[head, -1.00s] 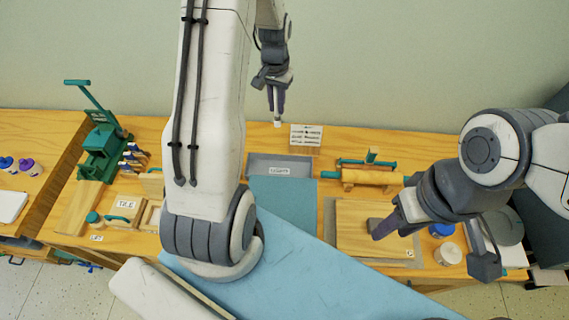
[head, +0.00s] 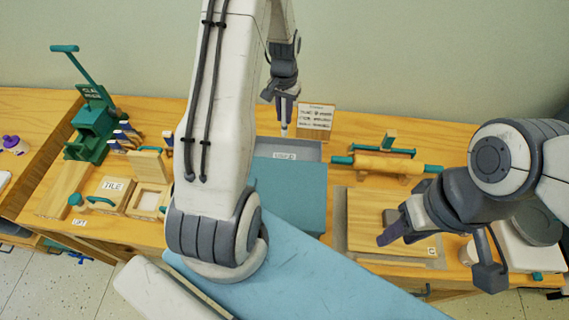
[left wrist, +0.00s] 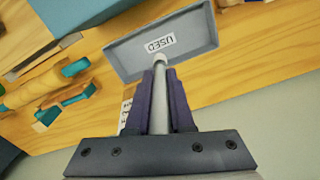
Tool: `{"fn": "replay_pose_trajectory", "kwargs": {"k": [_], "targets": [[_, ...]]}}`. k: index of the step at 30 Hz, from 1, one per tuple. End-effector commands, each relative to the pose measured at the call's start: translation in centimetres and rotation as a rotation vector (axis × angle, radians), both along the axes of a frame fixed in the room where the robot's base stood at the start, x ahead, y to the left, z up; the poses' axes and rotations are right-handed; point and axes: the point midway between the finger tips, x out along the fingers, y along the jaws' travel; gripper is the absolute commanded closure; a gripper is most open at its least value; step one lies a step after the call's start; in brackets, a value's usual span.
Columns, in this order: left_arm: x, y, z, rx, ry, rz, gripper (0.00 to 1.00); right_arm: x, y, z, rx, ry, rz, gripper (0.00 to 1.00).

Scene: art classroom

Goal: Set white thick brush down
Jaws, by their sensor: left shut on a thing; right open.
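The white thick brush (left wrist: 160,104) is held lengthwise between the dark purple fingers of my left gripper (left wrist: 161,82) in the left wrist view. Its pale tip (head: 284,132) points down in the head view. My left gripper (head: 284,108) is shut on it, above the far edge of the grey tray labelled USED (head: 306,151). The tray also fills the upper middle of the left wrist view (left wrist: 192,42). Whether the tip touches the tray I cannot tell. My right gripper (head: 398,228) is open over the wooden board at the right.
A small sign (head: 315,117) stands close behind the tray. A teal block (head: 290,186) lies in front of it. A rolling pin (head: 388,163) on a stand is to the right. A green press (head: 92,128) and wooden boxes are on the left.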

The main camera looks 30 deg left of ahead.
Motion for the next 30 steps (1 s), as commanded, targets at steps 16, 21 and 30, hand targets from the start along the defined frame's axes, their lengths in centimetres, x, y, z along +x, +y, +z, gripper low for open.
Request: {"fn": "replay_pose_trajectory", "kwargs": {"k": [16,21,30], "targets": [[0.1,0.0,-8.0,0.001,-0.002,0.0,1.0,0.0,0.0,1.0,0.001,-0.001,0.0,0.55],[0.0,0.0,-10.4,0.0,0.001,0.0,1.0,0.0,0.0,1.8,0.001,-0.001,0.0,0.55],[0.1,0.0,-11.9,0.002,-0.004,0.0,1.0,0.0,0.0,2.0,0.001,-0.001,0.0,0.55]]}}
